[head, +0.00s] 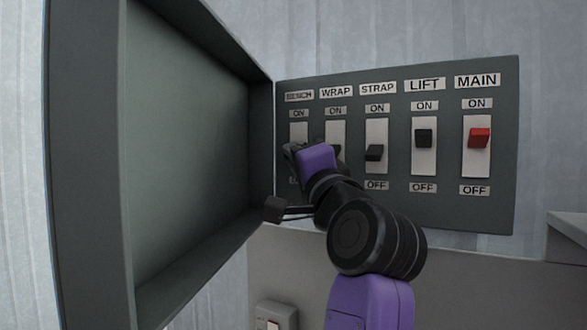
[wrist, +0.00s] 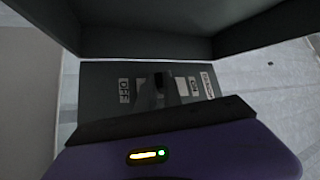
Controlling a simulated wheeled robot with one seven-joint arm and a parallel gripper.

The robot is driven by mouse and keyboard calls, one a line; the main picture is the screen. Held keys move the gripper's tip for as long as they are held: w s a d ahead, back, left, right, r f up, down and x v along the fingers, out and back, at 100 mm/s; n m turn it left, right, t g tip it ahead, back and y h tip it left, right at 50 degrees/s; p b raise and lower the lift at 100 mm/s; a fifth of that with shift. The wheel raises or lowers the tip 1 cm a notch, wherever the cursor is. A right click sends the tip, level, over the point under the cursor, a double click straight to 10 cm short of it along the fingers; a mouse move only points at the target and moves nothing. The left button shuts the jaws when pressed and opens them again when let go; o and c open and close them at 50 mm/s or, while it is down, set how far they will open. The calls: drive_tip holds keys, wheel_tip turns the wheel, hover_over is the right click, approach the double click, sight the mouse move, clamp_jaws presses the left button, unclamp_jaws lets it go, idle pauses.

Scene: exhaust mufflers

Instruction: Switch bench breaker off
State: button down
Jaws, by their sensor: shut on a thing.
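The bench breaker (head: 298,131) is the leftmost switch on the grey panel, under a BENCH label (head: 299,96) with an ON tag above its white plate. My gripper (head: 291,156) is at this breaker, in front of its lower part, and hides its lever and most of its OFF tag in the head view. In the wrist view the panel appears turned sideways, with the OFF tag (wrist: 124,91) at left and the ON tag (wrist: 194,87) at right. A dark shape between them covers part of the white plate; lever and fingertips are hard to separate. My gripper is shut on the lever.
The WRAP switch (head: 335,129) is close beside my gripper, partly covered. STRAP (head: 374,153), LIFT (head: 424,138) and the red MAIN lever (head: 479,137) stand farther right. The open cabinet door (head: 185,150) stands close on the left. A small box (head: 275,312) is below.

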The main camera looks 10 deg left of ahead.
drive_tip(key=shift+w+f, duration=0.1)
drive_tip(key=shift+f, duration=0.1)
idle(0.4)
drive_tip(key=c, duration=1.8)
unclamp_jaws()
drive_tip(key=shift+o, duration=0.2)
drive_tip(key=shift+d, duration=0.1)
drive_tip(key=b+v, duration=0.1)
drive_tip(key=v, duration=0.6)
drive_tip(key=shift+s+d+f, duration=0.15)
drive_tip(key=shift+s+f, duration=0.05)
drive_tip(key=shift+s, duration=0.1)
